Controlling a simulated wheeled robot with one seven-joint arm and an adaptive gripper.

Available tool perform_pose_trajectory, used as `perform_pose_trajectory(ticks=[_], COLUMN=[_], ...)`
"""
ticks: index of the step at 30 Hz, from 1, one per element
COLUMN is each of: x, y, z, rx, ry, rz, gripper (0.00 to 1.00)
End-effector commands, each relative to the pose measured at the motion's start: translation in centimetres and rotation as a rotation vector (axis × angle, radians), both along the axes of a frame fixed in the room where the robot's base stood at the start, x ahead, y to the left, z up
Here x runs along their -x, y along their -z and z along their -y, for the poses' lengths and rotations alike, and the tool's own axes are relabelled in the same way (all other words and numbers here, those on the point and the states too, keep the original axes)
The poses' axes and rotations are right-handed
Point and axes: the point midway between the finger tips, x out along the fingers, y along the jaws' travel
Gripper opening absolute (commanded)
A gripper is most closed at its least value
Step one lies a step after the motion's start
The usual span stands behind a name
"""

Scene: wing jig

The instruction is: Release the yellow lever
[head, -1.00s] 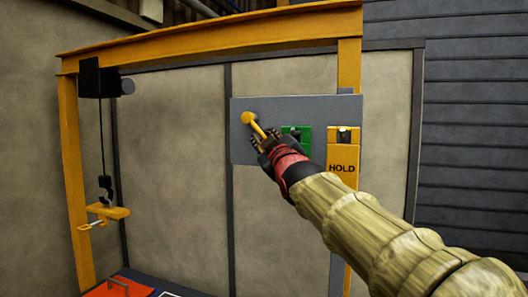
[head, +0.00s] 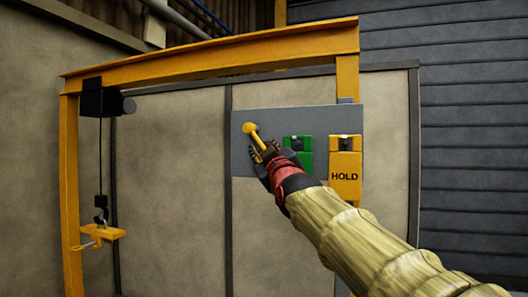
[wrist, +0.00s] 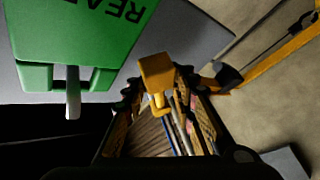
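The yellow lever (head: 255,135) is on the grey panel (head: 242,165), with its round pivot at upper left and its arm slanting down to the right. My gripper (head: 263,153) is at the lower end of the lever. In the wrist view the yellow lever (wrist: 156,72) shows between the tips of my gripper (wrist: 158,88), with a finger on each side. The fingers stand apart with narrow gaps beside the lever, so they look open around it. Whether either finger touches it is hard to tell.
A green block (head: 305,143) sits just right of my gripper; it also shows close by in the wrist view (wrist: 85,35). A yellow HOLD block (head: 345,160) is further right. A hoist (head: 102,102) with a hanging yellow clamp (head: 100,236) is at left under the yellow beam (head: 200,62).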

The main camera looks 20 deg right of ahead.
Motion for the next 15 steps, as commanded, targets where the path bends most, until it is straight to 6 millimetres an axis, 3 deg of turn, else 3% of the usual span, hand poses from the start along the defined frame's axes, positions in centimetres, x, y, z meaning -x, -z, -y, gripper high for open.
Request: perform_pose_trajectory(ticks=[8, 15], x=[-0.05, -0.02], y=[0.09, 0.04], z=[0.03, 0.04], rx=[0.001, 0.002], ry=[0.001, 0.001], rz=[-0.001, 0.000], gripper=[0.42, 0.42])
